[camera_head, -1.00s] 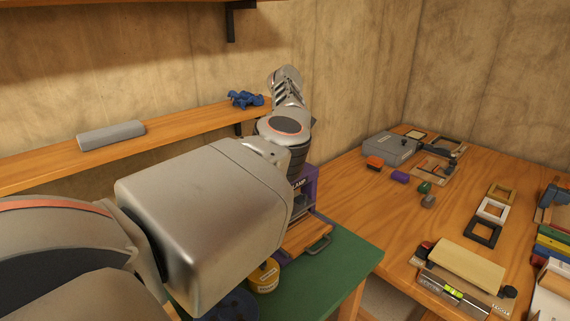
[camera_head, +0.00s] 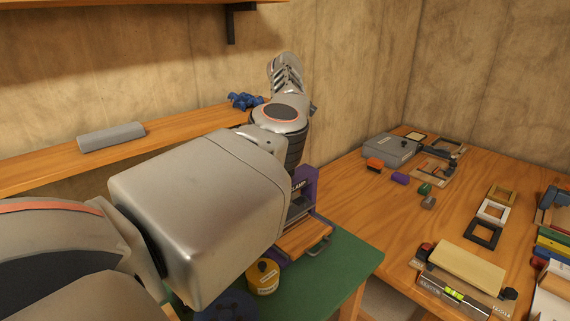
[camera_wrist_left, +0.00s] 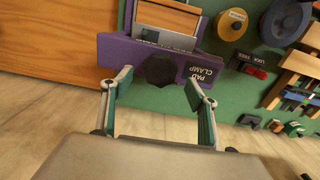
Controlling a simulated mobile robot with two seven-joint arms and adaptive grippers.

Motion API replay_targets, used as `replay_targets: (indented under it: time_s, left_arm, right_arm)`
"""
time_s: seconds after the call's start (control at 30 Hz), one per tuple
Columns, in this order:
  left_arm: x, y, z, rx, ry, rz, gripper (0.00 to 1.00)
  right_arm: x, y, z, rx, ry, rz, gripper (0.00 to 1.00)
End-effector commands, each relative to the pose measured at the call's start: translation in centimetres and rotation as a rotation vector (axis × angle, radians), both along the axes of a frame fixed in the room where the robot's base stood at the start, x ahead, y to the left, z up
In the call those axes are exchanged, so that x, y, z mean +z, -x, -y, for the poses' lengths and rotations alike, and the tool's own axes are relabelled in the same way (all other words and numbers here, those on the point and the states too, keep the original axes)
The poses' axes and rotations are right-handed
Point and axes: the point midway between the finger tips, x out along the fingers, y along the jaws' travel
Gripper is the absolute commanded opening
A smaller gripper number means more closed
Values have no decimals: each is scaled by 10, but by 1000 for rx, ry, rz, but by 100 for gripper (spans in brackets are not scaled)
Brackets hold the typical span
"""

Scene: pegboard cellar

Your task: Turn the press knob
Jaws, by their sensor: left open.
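The purple press (camera_head: 311,183) stands on the green bench, partly hidden behind my left arm in the head view. In the left wrist view its purple body (camera_wrist_left: 118,50) carries a black lobed knob (camera_wrist_left: 160,69) and a label reading "PAD CLAMP". My left gripper (camera_wrist_left: 159,84) is open, with one finger on each side of the knob and a gap to each. Whether the fingertips are level with the knob in depth, I cannot tell. In the head view my left arm hides the knob and I cannot make out the fingers. My right gripper is not in view.
A yellow tin (camera_head: 263,277) and a dark blue round thing (camera_head: 231,308) stand by the press. A red switch (camera_wrist_left: 253,72) sits beside it. A wall shelf (camera_head: 60,167) holds a grey bar (camera_head: 111,136). The wooden bench (camera_head: 405,215) at right holds several small items.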

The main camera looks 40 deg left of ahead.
Motion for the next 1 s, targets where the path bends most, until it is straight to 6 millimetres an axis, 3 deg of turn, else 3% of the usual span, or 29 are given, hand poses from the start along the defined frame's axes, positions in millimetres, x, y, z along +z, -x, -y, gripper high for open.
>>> replay_targets:
  time_s: [0.2, 0.4, 1.0]
  left_arm:
    - [47, 0, 0, -1, 0, 2, 59]
    - [73, 0, -1, 1, 0, 1, 59]
    - [82, 0, 0, 2, 0, 0, 59]
  right_arm:
    - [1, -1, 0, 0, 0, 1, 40]
    - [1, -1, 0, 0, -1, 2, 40]
    - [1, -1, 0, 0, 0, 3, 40]
